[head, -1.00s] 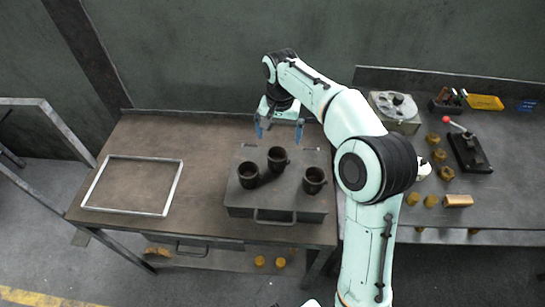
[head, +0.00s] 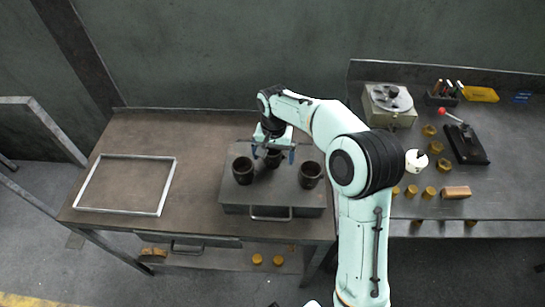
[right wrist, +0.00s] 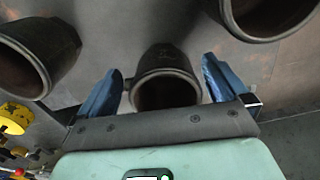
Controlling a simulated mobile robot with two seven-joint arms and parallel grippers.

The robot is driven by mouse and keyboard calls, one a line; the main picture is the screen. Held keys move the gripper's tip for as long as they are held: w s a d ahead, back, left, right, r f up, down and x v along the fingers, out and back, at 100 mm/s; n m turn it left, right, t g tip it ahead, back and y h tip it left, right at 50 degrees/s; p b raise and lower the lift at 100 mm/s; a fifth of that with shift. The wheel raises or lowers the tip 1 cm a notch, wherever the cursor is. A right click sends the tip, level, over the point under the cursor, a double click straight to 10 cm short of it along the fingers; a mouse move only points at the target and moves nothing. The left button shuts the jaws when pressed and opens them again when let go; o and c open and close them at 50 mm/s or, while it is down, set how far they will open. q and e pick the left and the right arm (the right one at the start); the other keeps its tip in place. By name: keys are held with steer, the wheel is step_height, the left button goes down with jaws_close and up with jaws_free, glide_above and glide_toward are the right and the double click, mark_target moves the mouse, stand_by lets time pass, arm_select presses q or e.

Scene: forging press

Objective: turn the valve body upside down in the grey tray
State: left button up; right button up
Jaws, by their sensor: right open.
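Three dark, open-mouthed valve bodies stand on a grey box: the left one (head: 242,172), the middle one (head: 272,162) and the right one (head: 310,176). My right gripper (head: 274,154) is open above the middle one and partly hides it. In the right wrist view, the middle valve body (right wrist: 165,62) lies between the two blue fingers (right wrist: 162,75), with a gap on each side. The grey tray (head: 118,211) shows as a thin light rim on the left of the table and is empty. My left gripper is out of view.
The grey box (head: 272,196) has a front handle. The brown table (head: 205,150) is clear between box and tray. The right bench holds a white cup (head: 416,162), several brass pieces (head: 430,192) and a red-knobbed lever press (head: 467,142). A wall stands behind.

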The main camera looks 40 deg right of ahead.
steer(key=shift+c, duration=0.3)
steer(key=c, duration=1.3)
steer(key=shift+o, duration=0.2)
steer(key=shift+r, duration=0.15)
arm_select(q)
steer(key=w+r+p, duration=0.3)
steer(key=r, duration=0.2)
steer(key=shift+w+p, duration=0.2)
steer(key=shift+p, duration=0.2)
arm_select(e)
step_height(320, 180, up, 20)
